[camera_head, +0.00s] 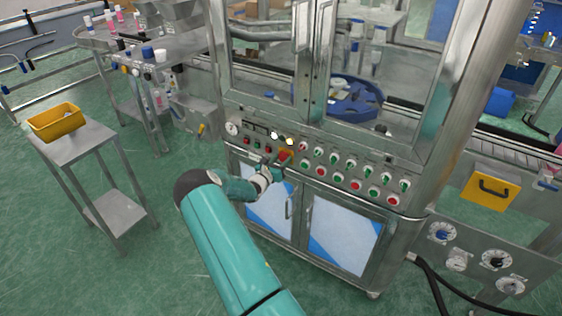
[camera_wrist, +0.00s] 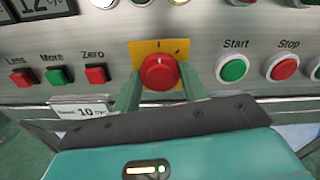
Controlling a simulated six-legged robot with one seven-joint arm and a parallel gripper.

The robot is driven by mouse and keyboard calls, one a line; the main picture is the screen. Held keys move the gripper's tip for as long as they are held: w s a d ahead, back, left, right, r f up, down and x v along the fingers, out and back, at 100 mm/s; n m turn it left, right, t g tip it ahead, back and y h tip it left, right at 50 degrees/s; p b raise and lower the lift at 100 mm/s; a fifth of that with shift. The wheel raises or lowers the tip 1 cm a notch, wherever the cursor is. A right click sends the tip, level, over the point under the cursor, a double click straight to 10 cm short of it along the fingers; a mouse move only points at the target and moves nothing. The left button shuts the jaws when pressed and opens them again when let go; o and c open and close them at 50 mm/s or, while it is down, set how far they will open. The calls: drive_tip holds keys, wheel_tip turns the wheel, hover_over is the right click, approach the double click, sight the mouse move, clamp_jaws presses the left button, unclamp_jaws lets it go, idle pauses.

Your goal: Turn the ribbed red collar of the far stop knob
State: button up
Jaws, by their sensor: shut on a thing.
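The red stop knob (camera_wrist: 159,71) stands on a yellow plate (camera_wrist: 146,47) on the steel control panel. Its round red face points toward the wrist camera; the collar's ribs are too small to make out. My gripper (camera_wrist: 160,84) is shut on the knob, with one green finger on its left side and one on its right. In the head view my gripper (camera_head: 277,163) reaches the panel at the knob (camera_head: 286,155), which it partly hides.
Less, More and Zero buttons (camera_wrist: 57,76) sit left of the knob. The green Start button (camera_wrist: 232,68) and red Stop button (camera_wrist: 283,67) sit close on the right. Cabinet doors (camera_head: 340,232) lie below the panel. A yellow bin (camera_head: 55,122) stands on a side table.

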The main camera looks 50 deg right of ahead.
drive_tip(key=shift+m, duration=0.3)
drive_tip(key=m, duration=0.3)
drive_tip(key=shift+m, duration=2)
drive_tip(key=o, duration=1)
drive_tip(key=shift+a, duration=0.1)
drive_tip(key=s+a, duration=0.1)
drive_tip(key=a, duration=1.2)
drive_tip(key=shift+s+a, duration=0.15)
drive_tip(key=shift+a, duration=0.1)
